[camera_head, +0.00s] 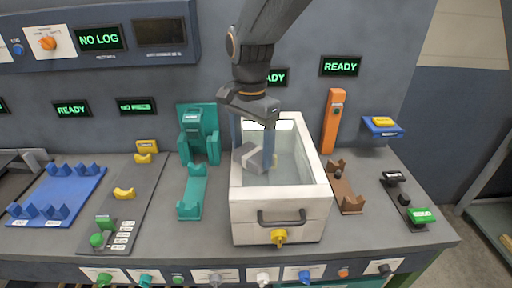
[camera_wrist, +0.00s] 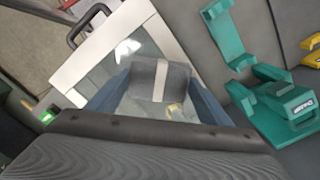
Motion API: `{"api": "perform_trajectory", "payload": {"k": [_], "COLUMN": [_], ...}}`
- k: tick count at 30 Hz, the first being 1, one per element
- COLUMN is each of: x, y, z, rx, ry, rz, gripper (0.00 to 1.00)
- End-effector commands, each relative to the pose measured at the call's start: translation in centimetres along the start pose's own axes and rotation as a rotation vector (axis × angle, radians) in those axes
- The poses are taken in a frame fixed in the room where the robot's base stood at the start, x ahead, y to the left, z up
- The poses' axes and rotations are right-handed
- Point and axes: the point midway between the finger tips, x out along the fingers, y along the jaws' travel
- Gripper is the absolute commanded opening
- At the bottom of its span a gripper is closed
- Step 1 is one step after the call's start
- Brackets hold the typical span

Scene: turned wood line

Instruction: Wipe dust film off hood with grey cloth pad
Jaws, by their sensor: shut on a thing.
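The grey cloth pad (camera_head: 249,158) has a pale band across it and also shows in the wrist view (camera_wrist: 146,78). My gripper (camera_head: 254,155) is shut on the pad, with one blue-grey finger on each side of it in the wrist view (camera_wrist: 160,92). The pad is over the clear top of the white-framed hood (camera_head: 281,213), which fills much of the wrist view's upper middle (camera_wrist: 88,78). I cannot tell whether the pad touches the clear panel. A whitish patch (camera_wrist: 127,47) shows on the panel; it may be dust film or glare.
A teal stand (camera_head: 191,192) is close left of the hood, and a brown cradle (camera_head: 346,190) and orange post (camera_head: 333,122) are close right. A blue rack (camera_head: 62,194) lies far left. The hood's front has a dark handle (camera_head: 281,218) and yellow knob (camera_head: 279,236).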

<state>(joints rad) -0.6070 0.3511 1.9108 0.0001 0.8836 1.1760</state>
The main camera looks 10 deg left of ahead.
Motion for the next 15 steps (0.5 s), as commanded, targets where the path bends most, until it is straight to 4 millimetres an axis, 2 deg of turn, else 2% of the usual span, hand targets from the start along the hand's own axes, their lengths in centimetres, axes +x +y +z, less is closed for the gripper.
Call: {"api": "perform_trajectory", "payload": {"k": [1,15], "x": [-2.0,-5.8], "y": [0.0,0.1], "z": [-0.1,-0.4], "rx": [0.002,0.008], "ry": [0.003,0.002], "rz": [-0.007,-0.005], "gripper": [0.48,0.48]}}
